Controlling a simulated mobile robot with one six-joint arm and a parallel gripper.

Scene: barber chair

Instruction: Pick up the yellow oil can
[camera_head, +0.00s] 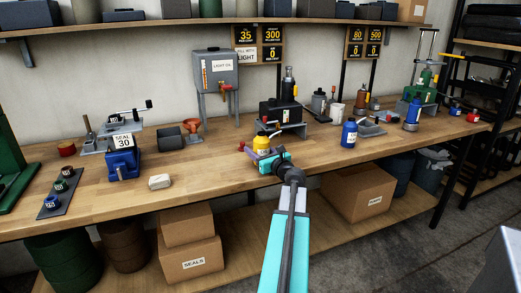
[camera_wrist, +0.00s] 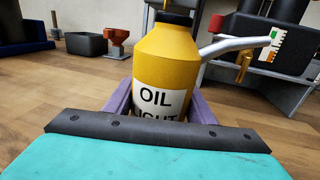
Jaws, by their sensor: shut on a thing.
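The yellow oil can (camera_wrist: 165,62) stands upright in the wrist view, with a white label reading "OIL" and a second line partly hidden. A grey spout (camera_wrist: 235,44) points to the right from it. It also shows in the head view (camera_head: 261,143) near the bench's front middle. My gripper (camera_wrist: 160,108) has its purple fingers on both sides of the can and is shut on it. The can's lower part is hidden behind my gripper's dark edge. I cannot tell whether its base touches the bench.
The wooden bench (camera_head: 215,160) holds a blue bottle (camera_head: 349,135) to the right and a white block (camera_head: 160,182) to the left. Behind the can stands a black device (camera_head: 280,112) on a grey stand. The bench between the white block and the can is clear.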

